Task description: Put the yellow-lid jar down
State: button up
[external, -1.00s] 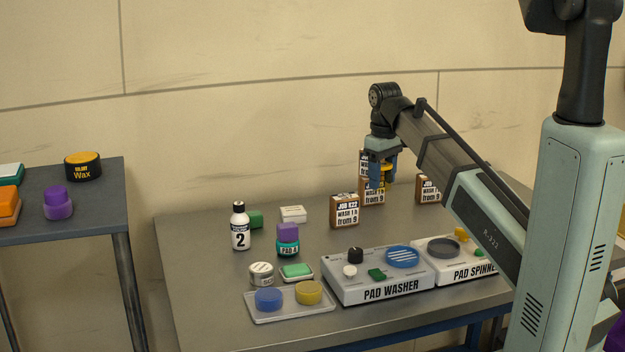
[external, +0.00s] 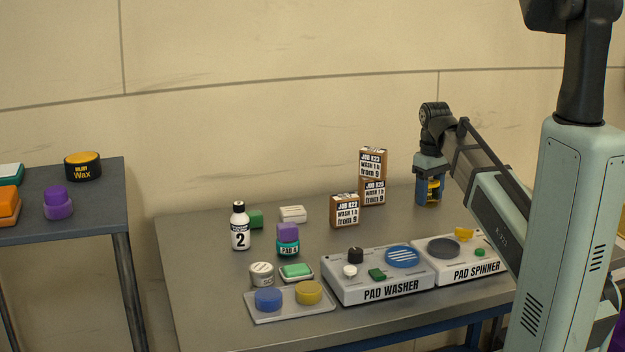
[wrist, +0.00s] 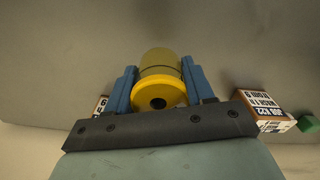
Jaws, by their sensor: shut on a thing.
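The yellow-lid jar (wrist: 160,62) is between the blue fingers of my gripper (wrist: 158,88) in the wrist view. Its yellow lid has a dark round mark in the middle, and its body looks amber. In the external view my gripper (external: 429,193) points down at the back right of the bench, with the jar (external: 433,188) partly hidden by the fingers. The gripper is shut on the jar. The jar is low over the bench top; I cannot tell whether its base touches.
Two stacked job boxes (external: 372,178) and a single job box (external: 344,211) stand left of my gripper. Part of a box (wrist: 101,104) shows beside a finger in the wrist view. The pad spinner (external: 458,258) and pad washer (external: 378,276) are in front. Bench between stack and gripper is bare.

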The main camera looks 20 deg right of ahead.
aim_at(430, 181)
jog(key=shift+f, duration=2.8)
jog(key=shift+f, duration=0.15)
jog(key=o, duration=1)
notch_tip(430, 181, up, 12)
jog(key=shift+r, duration=0.2)
